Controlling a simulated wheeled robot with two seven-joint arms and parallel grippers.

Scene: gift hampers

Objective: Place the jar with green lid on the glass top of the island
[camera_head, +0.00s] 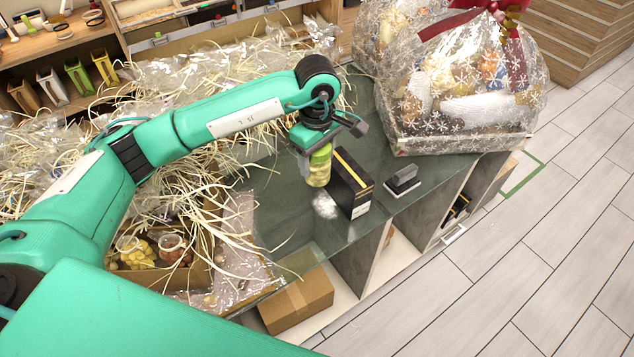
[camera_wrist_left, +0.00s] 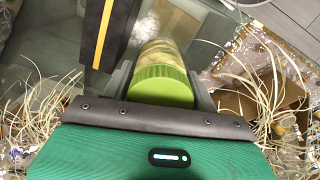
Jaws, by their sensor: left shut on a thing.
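The jar with green lid (camera_head: 319,167) is upright at my left gripper (camera_head: 321,146), over the glass top of the island (camera_head: 283,209). In the left wrist view the jar (camera_wrist_left: 160,72) sits between the two fingers of my left gripper (camera_wrist_left: 161,85), which is shut on it near the green lid. The jar has pale yellow contents. I cannot tell whether its base touches the glass. My right gripper is not in view.
A black box with a gold stripe (camera_head: 349,184) stands just right of the jar. A small grey block (camera_head: 402,180) lies further right. A wrapped hamper (camera_head: 464,90) stands at the back right. Straw and open boxes with jars (camera_head: 173,248) crowd the left. Glass in front of the jar is clear.

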